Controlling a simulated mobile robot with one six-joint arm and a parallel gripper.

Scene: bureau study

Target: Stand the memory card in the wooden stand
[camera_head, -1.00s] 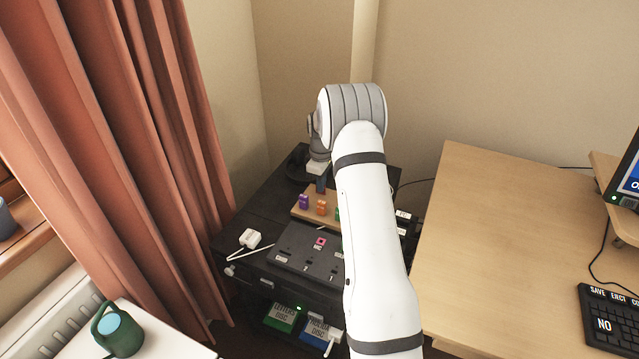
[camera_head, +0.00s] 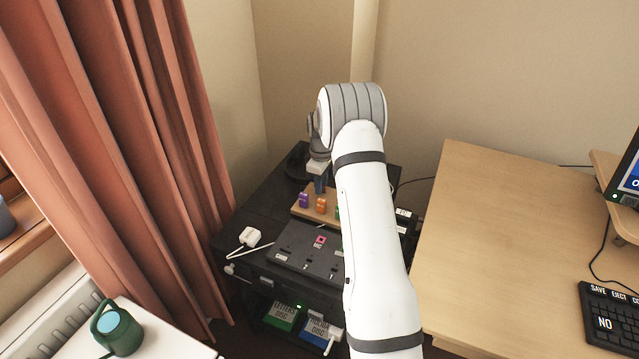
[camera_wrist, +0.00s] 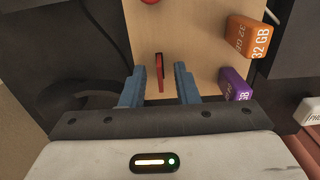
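A thin red card (camera_wrist: 160,72), seen nearly edge-on in the wrist view, stands over the light wooden stand (camera_wrist: 200,30). How deep it sits in the wood is hard to tell. My gripper (camera_wrist: 160,88) has its two blue fingers apart, one on each side of the red card, with a gap visible on both sides. In the head view my gripper (camera_head: 320,185) is low over the back part of the wooden stand (camera_head: 328,215); the red card does not show clearly there. An orange card marked 32 GB (camera_wrist: 247,37) and a purple card (camera_wrist: 235,85) stand at the stand's edge.
A dark panel with a pink piece (camera_head: 320,240) lies in front of the stand. A white plug (camera_head: 250,237) is to its left. Green and blue disc boxes (camera_head: 283,315) sit below. The wooden desk (camera_head: 500,230) is at right, the curtain (camera_head: 110,150) at left.

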